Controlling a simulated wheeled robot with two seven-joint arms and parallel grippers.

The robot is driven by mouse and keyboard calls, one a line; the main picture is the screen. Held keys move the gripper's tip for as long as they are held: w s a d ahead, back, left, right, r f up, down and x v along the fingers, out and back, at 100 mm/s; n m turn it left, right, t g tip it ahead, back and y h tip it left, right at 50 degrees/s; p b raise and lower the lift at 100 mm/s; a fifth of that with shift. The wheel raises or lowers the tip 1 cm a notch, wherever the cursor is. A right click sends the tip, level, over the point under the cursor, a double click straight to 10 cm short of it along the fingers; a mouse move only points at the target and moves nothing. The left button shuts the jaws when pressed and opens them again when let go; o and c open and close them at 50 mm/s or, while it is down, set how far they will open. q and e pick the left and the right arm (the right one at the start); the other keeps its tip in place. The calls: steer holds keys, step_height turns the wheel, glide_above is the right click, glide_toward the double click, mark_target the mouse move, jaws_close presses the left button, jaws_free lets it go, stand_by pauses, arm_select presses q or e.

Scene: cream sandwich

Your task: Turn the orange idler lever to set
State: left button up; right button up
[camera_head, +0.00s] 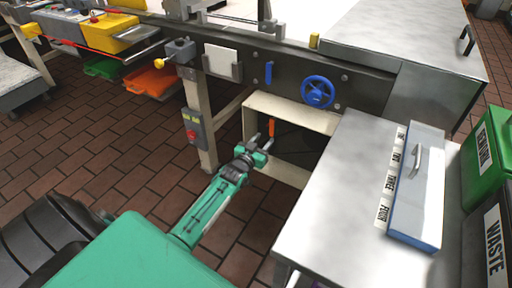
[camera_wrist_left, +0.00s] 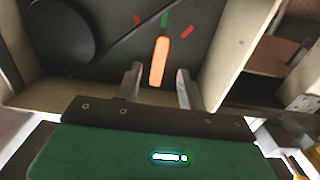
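The orange idler lever (camera_head: 271,128) sits inside the open bay under the machine, on a dark panel. In the left wrist view the lever (camera_wrist_left: 159,62) points nearly upright, its upper end close to a green mark (camera_wrist_left: 165,19), with red marks (camera_wrist_left: 138,19) on either side. My left gripper (camera_head: 262,147) is at the bay opening. Its two fingers (camera_wrist_left: 158,85) are apart, one on each side of the lever's lower part, with gaps visible between. Whether the lever lies fully between the fingertips in depth is unclear. My right gripper is not in view.
The bay's cream frame (camera_head: 292,112) surrounds the opening. A blue handwheel (camera_head: 318,92) is above it, and a steel table (camera_head: 328,203) with a blue-edged box stands close on the right. A control box (camera_head: 193,127) is on the leg at left. Brick floor is open at lower left.

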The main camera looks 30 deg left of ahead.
arm_select(q)
steer(key=shift+s+d+p, duration=0.15)
steer(key=shift+s+p, duration=0.15)
steer(key=shift+s, duration=2.15)
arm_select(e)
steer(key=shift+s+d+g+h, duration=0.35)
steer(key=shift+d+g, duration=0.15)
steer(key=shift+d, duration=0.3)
arm_select(q)
steer(key=shift+f, duration=0.1)
